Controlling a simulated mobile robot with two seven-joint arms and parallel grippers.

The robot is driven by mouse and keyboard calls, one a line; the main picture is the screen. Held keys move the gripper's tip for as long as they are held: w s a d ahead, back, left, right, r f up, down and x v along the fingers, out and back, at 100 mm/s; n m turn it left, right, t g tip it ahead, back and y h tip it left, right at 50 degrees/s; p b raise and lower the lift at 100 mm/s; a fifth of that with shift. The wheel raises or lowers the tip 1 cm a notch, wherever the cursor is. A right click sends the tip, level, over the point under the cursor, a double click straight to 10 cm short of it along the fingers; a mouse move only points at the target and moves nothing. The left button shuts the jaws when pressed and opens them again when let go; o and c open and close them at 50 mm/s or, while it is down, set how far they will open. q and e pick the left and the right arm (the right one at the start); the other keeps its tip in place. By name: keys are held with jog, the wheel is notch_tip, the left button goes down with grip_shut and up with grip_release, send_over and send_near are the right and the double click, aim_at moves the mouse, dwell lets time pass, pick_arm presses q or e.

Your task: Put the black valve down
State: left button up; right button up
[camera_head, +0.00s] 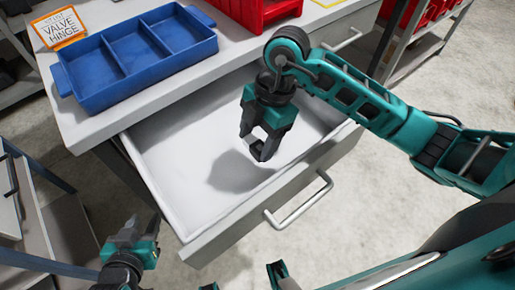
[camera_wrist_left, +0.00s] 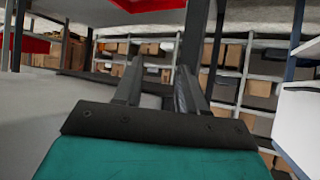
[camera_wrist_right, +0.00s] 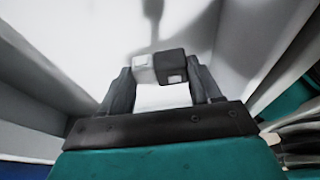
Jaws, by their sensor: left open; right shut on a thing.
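My right gripper (camera_head: 259,148) hangs over the open white drawer (camera_head: 185,165) and is shut on the black valve. In the right wrist view the valve (camera_wrist_right: 173,66) sits between the fingertips as a small dark block with a light grey part on its left. The white drawer floor shows beyond it, and the gap between valve and floor is hard to judge. In the head view the valve is mostly lost against the dark fingers. My left gripper (camera_head: 136,232) is open and empty, low at the left, outside the drawer.
A blue three-compartment tray (camera_head: 143,95) stands empty on the table (camera_head: 85,128), beside a card reading "VALVE HINGE" (camera_head: 59,28). A red bin (camera_head: 265,10) is behind. The drawer front (camera_head: 270,200) has a metal handle (camera_head: 300,203). The drawer looks empty; a shadow lies on its floor.

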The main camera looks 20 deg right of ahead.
aim_at(258, 150)
pick_arm(q)
jog(key=shift+f+b, duration=0.2)
jog(key=shift+b, duration=0.15)
pick_arm(e)
jog(key=shift+f, duration=2.05)
pick_arm(q)
jog(key=shift+w, duration=0.1)
pick_arm(e)
jog(key=shift+f, duration=0.15)
jog(key=o, duration=1.1)
pick_arm(q)
jog(key=shift+s+a+r+y+p, duration=0.25)
jog(key=shift+a+r+y+p, duration=0.15)
jog(key=shift+p, duration=0.55)
pick_arm(e)
jog(key=v, duration=1.2)
